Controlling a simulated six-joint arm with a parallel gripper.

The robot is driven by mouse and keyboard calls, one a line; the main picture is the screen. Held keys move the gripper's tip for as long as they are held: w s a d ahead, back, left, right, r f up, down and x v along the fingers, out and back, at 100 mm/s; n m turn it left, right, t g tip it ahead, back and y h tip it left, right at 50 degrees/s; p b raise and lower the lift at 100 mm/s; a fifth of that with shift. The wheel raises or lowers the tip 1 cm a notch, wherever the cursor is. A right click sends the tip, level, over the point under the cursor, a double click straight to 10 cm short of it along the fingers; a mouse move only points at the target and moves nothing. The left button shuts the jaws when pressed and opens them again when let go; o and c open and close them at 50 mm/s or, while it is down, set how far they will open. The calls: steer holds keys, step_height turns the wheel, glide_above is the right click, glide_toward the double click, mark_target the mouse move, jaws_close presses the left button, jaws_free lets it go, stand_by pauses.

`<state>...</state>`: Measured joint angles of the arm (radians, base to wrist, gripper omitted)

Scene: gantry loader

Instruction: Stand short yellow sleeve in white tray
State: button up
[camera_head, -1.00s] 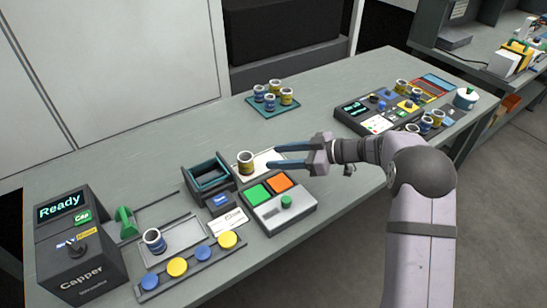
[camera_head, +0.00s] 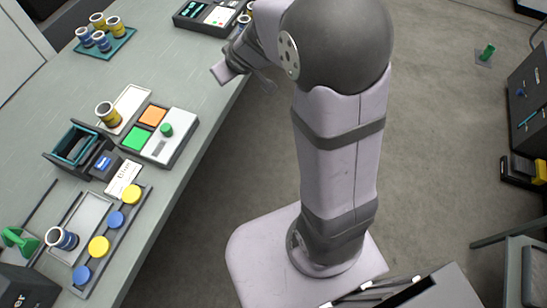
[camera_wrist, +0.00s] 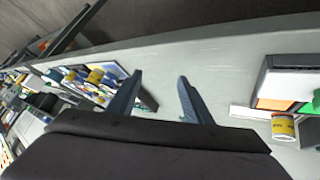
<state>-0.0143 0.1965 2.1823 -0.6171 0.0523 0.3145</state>
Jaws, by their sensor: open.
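A short yellow sleeve (camera_head: 108,114) stands upright at the left end of the white tray (camera_head: 133,97), a thin flat plate beside the button box. The sleeve also shows at the right of the wrist view (camera_wrist: 284,127), with part of the white tray (camera_wrist: 247,113) next to it. My gripper (camera_wrist: 158,80) is open, with nothing between its two blue-grey fingers. It hangs near the table's front edge, well to the right of the sleeve and apart from it. In the head view its fingers are mostly hidden.
A box with green and orange pads (camera_head: 160,135) stands right of the white tray. A dark teal-lined bin (camera_head: 75,145) is on its left. A teal tray (camera_head: 105,45) holds several sleeves behind.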

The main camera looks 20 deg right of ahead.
steer(key=s+f+m+g, duration=0.1)
steer(key=s+f+g, duration=0.2)
steer(key=s, duration=1)
steer(key=s+f+m+g, duration=0.2)
steer(key=s+g, duration=0.3)
steer(key=s, duration=0.9)
steer(key=shift+s+f, duration=0.2)
steer(key=shift+f, duration=0.2)
step_height(320, 180, up, 3)
steer(key=p, duration=0.3)
steer(key=shift+r, duration=0.15)
